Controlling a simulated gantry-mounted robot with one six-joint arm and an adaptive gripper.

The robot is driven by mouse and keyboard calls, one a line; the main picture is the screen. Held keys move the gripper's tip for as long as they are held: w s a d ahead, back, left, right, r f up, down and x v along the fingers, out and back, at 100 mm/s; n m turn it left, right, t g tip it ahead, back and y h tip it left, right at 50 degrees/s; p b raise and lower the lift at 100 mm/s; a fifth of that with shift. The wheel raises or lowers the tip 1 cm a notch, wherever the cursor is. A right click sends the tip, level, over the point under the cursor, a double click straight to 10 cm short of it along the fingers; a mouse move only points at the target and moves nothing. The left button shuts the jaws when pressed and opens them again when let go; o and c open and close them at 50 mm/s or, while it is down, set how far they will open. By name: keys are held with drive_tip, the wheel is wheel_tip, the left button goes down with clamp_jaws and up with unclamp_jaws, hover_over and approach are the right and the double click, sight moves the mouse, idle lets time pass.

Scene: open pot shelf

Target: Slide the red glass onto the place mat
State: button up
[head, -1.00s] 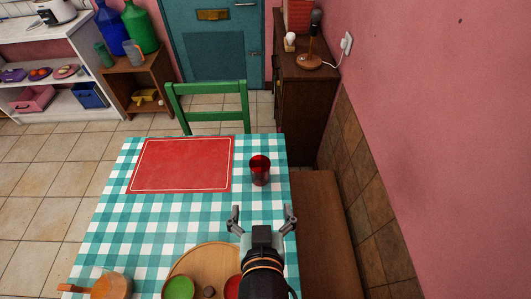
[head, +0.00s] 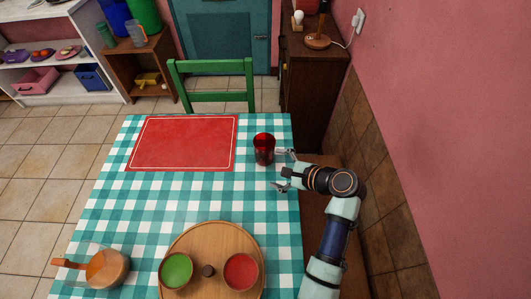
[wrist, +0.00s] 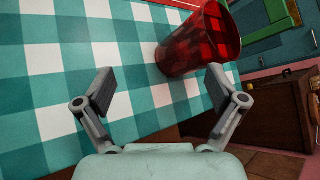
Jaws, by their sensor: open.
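The red glass (head: 264,149) stands upright on the checked tablecloth, just right of the place mat and apart from it. The place mat (head: 183,143) is a red rectangle with a pale border line, lying flat. My gripper (head: 283,170) is at the table's right edge, open and empty, its fingers pointing left. The far finger is close to the glass; I cannot tell whether they touch. In the wrist view the glass (wrist: 200,42) is beyond the right fingertip, not between the fingers (wrist: 160,84). A strip of the mat (wrist: 182,4) shows at the top.
A round wooden tray (head: 210,235) with a green bowl (head: 177,270) and a red bowl (head: 241,271) is at the front. An orange-filled pan (head: 107,268) is front left. A green chair (head: 213,97) stands behind the table. Cloth between mat and tray is clear.

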sight(273, 156)
drive_tip(key=d+m+y, duration=0.1)
drive_tip(key=m, duration=0.1)
drive_tip(key=w+d+m, duration=0.1)
drive_tip(key=d+m, duration=0.1)
drive_tip(key=d+m+y+b, duration=0.1)
drive_tip(key=m, duration=0.1)
drive_tip(key=shift+w+d+f+t+y, duration=0.2)
drive_tip(key=shift+w+t+y, duration=0.1)
drive_tip(key=shift+w+t, duration=0.1)
drive_tip(key=shift+d+m, duration=0.25)
drive_tip(key=shift+m, duration=0.45)
drive_tip(key=shift+w+a+f+b, duration=0.1)
drive_tip(key=shift+a+b, duration=0.15)
drive_tip(key=shift+b, duration=0.05)
drive_tip(key=b+x, duration=0.4)
drive_tip(key=x, duration=0.5)
drive_tip(key=shift+w+a+b, duration=0.2)
drive_tip(key=shift+a+b, duration=0.05)
drive_tip(key=shift+b, duration=0.15)
drive_tip(key=c, duration=0.9)
